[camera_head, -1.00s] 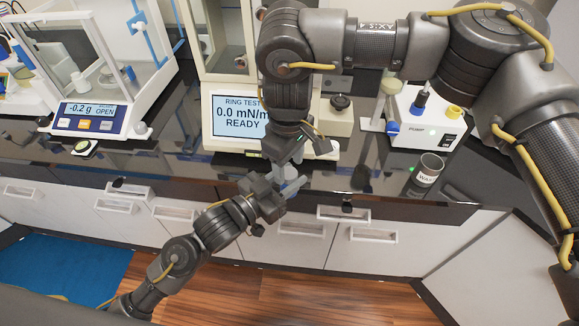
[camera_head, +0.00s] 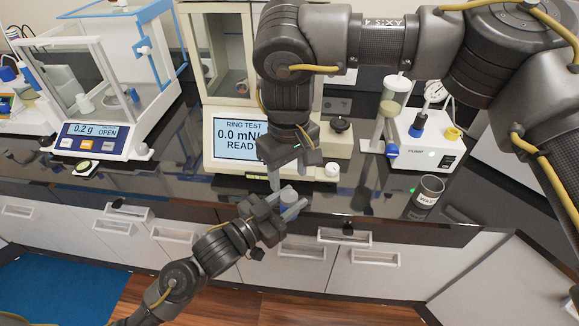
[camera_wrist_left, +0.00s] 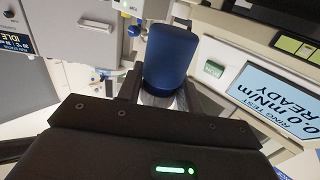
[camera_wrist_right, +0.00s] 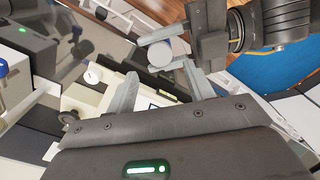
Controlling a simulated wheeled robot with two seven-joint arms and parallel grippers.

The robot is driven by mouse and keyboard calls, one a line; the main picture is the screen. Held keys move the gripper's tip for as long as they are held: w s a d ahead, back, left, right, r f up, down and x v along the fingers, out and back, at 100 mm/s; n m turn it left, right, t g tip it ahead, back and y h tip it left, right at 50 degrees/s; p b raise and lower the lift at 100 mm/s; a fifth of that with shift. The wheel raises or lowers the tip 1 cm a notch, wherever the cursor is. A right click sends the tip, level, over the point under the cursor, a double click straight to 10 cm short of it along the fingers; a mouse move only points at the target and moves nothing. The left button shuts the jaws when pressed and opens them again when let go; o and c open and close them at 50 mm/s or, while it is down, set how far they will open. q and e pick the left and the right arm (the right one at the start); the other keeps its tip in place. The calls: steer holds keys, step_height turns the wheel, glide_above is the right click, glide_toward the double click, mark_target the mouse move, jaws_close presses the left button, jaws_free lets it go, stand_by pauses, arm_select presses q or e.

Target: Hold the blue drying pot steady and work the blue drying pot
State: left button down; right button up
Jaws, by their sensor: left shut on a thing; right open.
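The blue drying pot (camera_wrist_left: 170,55) stands between my left gripper's fingers in the left wrist view, its blue body showing above them. In the head view the pot (camera_head: 289,225) is a small bluish cylinder in front of the counter edge, partly hidden by my left gripper (camera_head: 297,205), which is shut on it. The right wrist view shows the pot's pale round end (camera_wrist_right: 160,52) with a blue rim. My right gripper (camera_head: 288,176) is open and empty, pointing down just above the pot. Its fingers (camera_wrist_right: 160,82) are spread apart and clear of the pot.
The ring-test machine (camera_head: 222,165) stands behind the grippers. A balance (camera_head: 100,139) is at left, a pump box (camera_head: 430,152) and a grey waste beaker (camera_head: 429,190) at right. Drawer handles (camera_head: 345,237) line the cabinet below the dark counter.

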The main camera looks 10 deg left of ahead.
mark_target(289, 195)
steer(key=shift+f, duration=3.15)
steer(key=c, duration=1)
steer(key=shift+c, duration=0.2)
steer(key=n, duration=0.3)
steer(key=shift+c, duration=0.2)
steer(key=o, duration=1.1)
